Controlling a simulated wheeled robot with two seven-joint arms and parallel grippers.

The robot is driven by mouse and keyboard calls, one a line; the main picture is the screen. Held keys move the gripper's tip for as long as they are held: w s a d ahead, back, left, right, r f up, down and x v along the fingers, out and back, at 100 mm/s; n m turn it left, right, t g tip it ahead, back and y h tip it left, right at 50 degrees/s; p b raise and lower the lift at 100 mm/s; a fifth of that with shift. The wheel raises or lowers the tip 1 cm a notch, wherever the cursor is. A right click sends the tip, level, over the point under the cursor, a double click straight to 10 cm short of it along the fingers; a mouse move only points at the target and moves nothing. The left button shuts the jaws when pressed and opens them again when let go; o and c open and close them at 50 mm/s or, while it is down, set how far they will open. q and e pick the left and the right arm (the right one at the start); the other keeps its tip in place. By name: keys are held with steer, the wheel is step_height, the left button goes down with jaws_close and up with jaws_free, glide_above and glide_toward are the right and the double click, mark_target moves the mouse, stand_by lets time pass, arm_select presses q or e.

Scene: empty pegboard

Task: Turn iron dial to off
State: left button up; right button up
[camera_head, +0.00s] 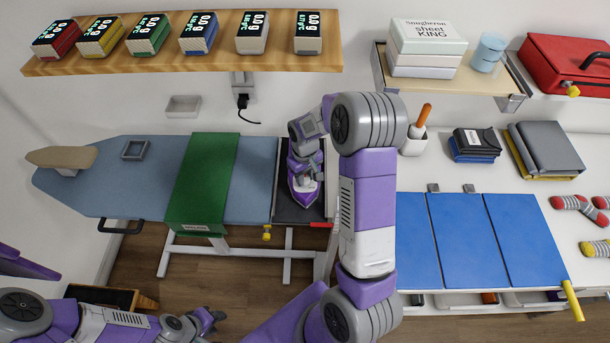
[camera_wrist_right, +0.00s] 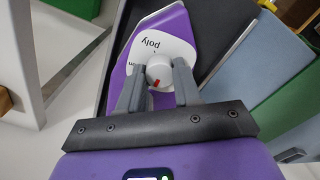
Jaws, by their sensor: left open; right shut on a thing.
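The purple iron (camera_head: 304,194) lies on a dark rest at the right end of the ironing board. In the right wrist view the iron (camera_wrist_right: 168,22) shows a white dial plate (camera_wrist_right: 178,48) with the word "poly" and another label partly hidden by a finger. The round grey dial (camera_wrist_right: 158,68) has a red mark on its side nearest my wrist. My right gripper (camera_wrist_right: 159,80) is shut on the dial, a finger on either side of it. It also shows over the iron in the head view (camera_head: 304,168). My left gripper (camera_head: 214,318) is open and empty at the lower left, away from the board.
The blue ironing board (camera_head: 255,190) carries a folded green cloth (camera_head: 205,175) left of the iron. A wall shelf (camera_head: 180,62) with several boxed scales hangs above. A table with a blue folding panel (camera_head: 460,240) stands to the right.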

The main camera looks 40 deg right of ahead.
mark_target(305, 178)
stand_by(0.5)
steer(key=o, duration=1)
steer(key=shift+o, duration=0.2)
steer(key=shift+r, duration=0.1)
step_height(305, 178, up, 8)
steer(key=shift+f+p, duration=0.25)
steer(key=shift+p, duration=0.15)
